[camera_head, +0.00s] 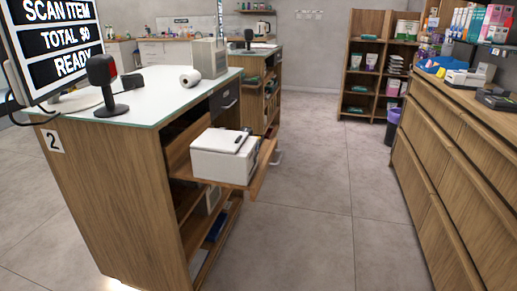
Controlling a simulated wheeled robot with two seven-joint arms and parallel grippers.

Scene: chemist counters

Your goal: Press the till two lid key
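The counter marked with a "2" sign (52,141) stands at the left. Its screen (55,45) reads SCAN ITEM, TOTAL $0, READY. A beige-grey box-shaped device (208,58) stands at the far end of the counter top, with a white paper roll (190,78) lying in front of it. A white box (215,165) with a white pad and a dark pen on top sits on a pulled-out shelf (263,170) at the counter's right side. I cannot make out a lid key on any of these. Neither of my grippers is in view.
A black scanner on a stand (104,85) is on the near counter top. A long wooden drawer cabinet (440,150) with boxes on top lines the right. The tiled floor (320,200) between is clear.

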